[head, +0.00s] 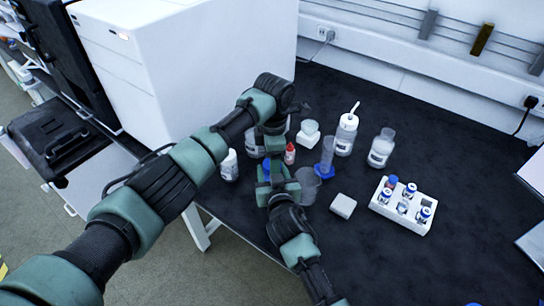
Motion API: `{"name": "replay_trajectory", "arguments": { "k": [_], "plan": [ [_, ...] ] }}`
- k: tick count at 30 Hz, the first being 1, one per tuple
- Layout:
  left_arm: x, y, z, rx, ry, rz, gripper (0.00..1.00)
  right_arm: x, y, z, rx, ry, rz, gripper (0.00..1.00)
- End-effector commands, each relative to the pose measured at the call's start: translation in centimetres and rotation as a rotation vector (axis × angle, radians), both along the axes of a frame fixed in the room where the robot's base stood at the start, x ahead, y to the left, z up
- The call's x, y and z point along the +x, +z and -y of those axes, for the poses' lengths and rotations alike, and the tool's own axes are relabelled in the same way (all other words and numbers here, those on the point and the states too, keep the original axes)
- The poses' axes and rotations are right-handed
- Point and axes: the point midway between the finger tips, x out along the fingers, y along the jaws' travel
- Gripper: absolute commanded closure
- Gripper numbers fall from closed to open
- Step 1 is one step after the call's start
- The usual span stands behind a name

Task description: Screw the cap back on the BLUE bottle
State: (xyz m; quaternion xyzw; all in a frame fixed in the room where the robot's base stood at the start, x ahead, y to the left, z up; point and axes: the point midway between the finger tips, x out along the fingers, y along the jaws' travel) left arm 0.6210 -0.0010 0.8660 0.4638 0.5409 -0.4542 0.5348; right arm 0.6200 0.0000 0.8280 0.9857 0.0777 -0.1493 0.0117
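My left gripper (272,132) hangs over the dark bench, in front of a pale labelled bottle (252,148) that it partly hides. Whether its fingers are closed on anything is hidden. My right gripper (272,177) comes up from below, just in front of the left one. A small blue piece (267,166), possibly the blue cap, shows at its fingers; I cannot tell whether it is gripped. Another white labelled bottle (229,166) stands to the left of the grippers. No bottle can be clearly made out as the blue one.
A red-capped bottle (290,154), a blue-based cylinder (325,166) and a clear beaker (308,187) stand close on the right. The right-front bench is clear.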

Motion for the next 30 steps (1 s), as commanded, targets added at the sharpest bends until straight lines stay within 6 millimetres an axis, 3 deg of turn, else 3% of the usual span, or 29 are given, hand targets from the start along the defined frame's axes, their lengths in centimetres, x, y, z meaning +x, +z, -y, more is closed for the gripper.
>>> {"name": "replay_trajectory", "arguments": {
  "k": [5, 8, 12, 13, 23, 30],
  "plan": [
    [-0.02, 0.0, 0.02, 0.0, -0.001, 0.0, 0.36, 0.03, 0.11, -0.02, 0.001, 0.001, 0.002, 1.0],
    [-0.02, 0.01, 0.02, 0.0, -0.001, 0.0, 0.59, 0.03, 0.11, -0.02, 0.001, 0.001, 0.002, 1.0],
    [0.0, 0.03, 0.02, 0.0, -0.001, 0.0, 0.98, 0.03, 0.11, -0.02, 0.001, 0.001, 0.002, 1.0],
    [0.0, 0.03, 0.02, 0.0, -0.001, 0.0, 1.0, 0.03, 0.1, -0.02, 0.001, 0.001, 0.002, 1.0],
    [0.03, 0.04, 0.04, 0.0, -0.264, -0.003, 1.0, 0.01, 0.08, -0.04, 0.001, 0.001, 0.002, 1.0],
    [0.05, 0.05, 0.01, 0.001, -0.286, -0.004, 1.0, -0.01, 0.06, -0.06, 0.0, 0.001, 0.001, 1.0]
  ]
}}
